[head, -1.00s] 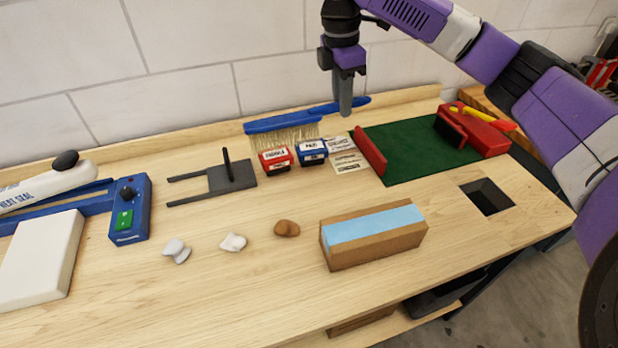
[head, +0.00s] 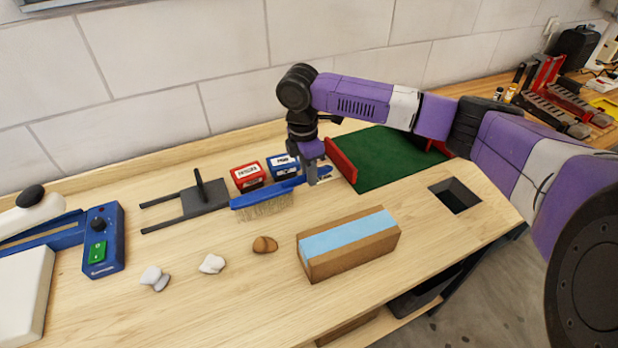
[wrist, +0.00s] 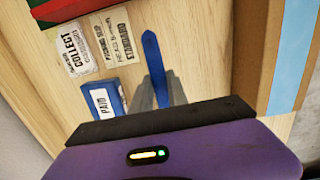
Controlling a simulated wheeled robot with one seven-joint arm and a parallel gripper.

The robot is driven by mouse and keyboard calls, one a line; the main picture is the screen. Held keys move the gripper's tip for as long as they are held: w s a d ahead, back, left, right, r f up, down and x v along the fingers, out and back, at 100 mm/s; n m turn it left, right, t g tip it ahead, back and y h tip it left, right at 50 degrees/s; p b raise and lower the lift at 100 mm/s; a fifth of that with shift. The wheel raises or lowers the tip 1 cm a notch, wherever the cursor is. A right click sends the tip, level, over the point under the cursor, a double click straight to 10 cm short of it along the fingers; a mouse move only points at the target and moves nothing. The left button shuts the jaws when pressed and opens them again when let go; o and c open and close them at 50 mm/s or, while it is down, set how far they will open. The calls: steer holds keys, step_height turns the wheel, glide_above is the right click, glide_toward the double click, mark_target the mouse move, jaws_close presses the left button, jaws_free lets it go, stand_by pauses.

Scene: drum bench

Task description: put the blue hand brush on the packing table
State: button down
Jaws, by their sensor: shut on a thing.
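The blue hand brush (head: 264,200) has a blue back and handle with pale bristles hanging down. It is over the middle of the wooden bench, in front of the red and blue boxes. My gripper (head: 312,176) is shut on its handle from above. In the wrist view the blue handle tip (wrist: 152,60) sticks out beyond my gripper (wrist: 160,92); the bristles are hidden there. I cannot tell whether the bristles touch the bench top. The wooden bench (head: 200,300) fills the foreground; I cannot tell whether it is the packing table.
A cardboard-coloured block with a light blue top (head: 347,243) stands right of the brush. A red box (head: 247,176), a blue box (head: 284,165) and a grey fork-shaped fixture (head: 187,203) are behind and left. A green mat (head: 392,160) and a square hole (head: 455,195) lie right.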

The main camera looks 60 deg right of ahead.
steer(key=shift+f, duration=1.5)
steer(key=shift+f, duration=0.35)
steer(key=c, duration=1.3)
jaws_free()
steer(key=shift+a, duration=0.1)
steer(key=shift+r, duration=0.15)
